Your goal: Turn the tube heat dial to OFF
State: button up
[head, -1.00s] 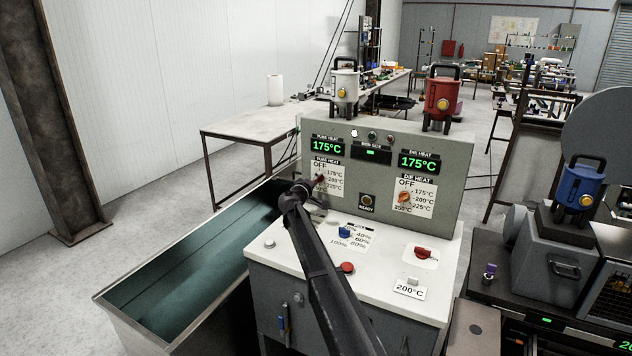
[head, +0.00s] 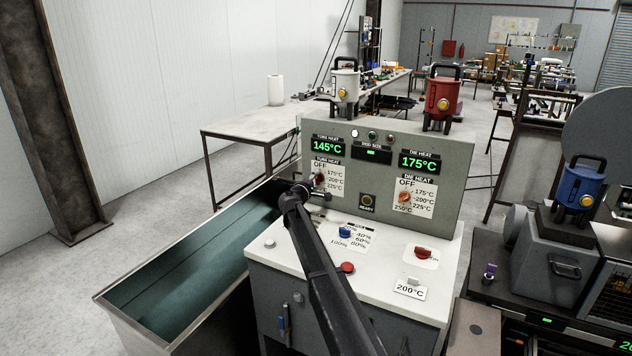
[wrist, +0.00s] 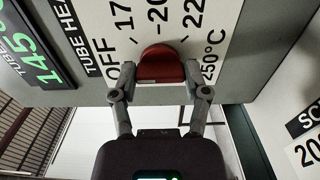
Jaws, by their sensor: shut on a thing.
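The tube heat dial is a red knob (wrist: 160,66) on the grey panel, with a printed scale of OFF, 175, 200, 225 and 250°C around it. My gripper (wrist: 160,88) is shut on this dial, one finger on each side. In the head view the dial (head: 320,180) is small and partly covered by my arm, so its pointer direction is unclear. The tube heat display (head: 328,147) reads 145°C and also shows in the wrist view (wrist: 28,55).
The die heat dial (head: 405,197) is orange, under a display (head: 419,162) reading 175°C. A black ready button (head: 367,200) sits between the dials. Below are a blue knob (head: 345,232), a red knob (head: 423,253) and a long trough (head: 125,305) at left.

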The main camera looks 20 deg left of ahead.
jog(key=shift+w, duration=0.1)
jog(key=o, duration=1.2)
jog(key=shift+c, duration=0.2)
jog(key=s, duration=1.2)
jog(key=shift+a, duration=0.45)
jog(key=shift+r, duration=0.1)
